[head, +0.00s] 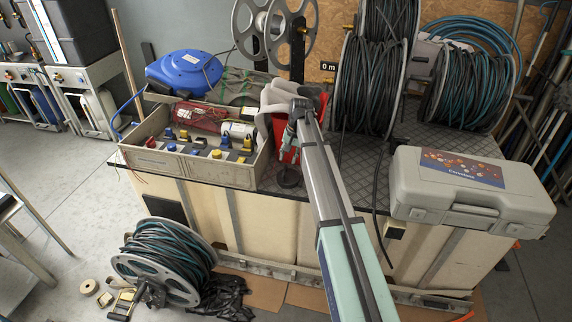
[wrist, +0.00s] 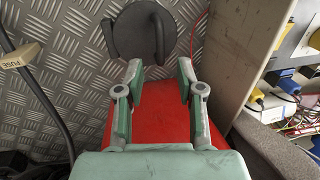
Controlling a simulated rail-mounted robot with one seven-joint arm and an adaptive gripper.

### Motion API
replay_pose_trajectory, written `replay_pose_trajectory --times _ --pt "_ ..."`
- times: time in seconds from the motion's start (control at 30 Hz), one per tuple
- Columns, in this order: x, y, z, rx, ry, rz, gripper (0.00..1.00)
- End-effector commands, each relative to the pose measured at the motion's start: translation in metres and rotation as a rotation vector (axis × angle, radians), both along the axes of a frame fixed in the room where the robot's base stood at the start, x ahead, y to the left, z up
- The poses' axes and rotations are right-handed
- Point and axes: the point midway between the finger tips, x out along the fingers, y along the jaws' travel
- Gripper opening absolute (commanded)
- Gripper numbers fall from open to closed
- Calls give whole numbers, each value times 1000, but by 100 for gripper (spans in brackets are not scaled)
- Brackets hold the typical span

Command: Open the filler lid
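A red container (head: 286,146) stands on the bench beside the grey box of sockets, mostly hidden behind my arm. Its red face (wrist: 160,108) fills the middle of the wrist view. A dark round lid-like piece (wrist: 130,36) with a curved edge or handle lies beyond the fingertips; a dark round piece (head: 288,178) also shows low by the container in the head view. Whether it is the filler lid, I cannot tell. My gripper (wrist: 161,68) is open, its two fingers apart over the red face with nothing visible between them. Contact cannot be judged.
The socket box (head: 200,165) stands left of the container and shows as a wall (wrist: 247,60) in the wrist view. A grey case (head: 470,190) lies at right. Hose reels (head: 370,85) stand behind. Some patterned bench top (wrist: 60,80) is bare.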

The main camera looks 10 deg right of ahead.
Motion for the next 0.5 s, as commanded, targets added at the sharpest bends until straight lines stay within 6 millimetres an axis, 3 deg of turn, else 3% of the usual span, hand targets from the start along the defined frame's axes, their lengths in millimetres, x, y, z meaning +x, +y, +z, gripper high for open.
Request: replay_pose_trajectory --times 0.23,0.5 --pt "3 7 -35 0 0 1 37" --pt "4 9 -49 0 -1 1 37"
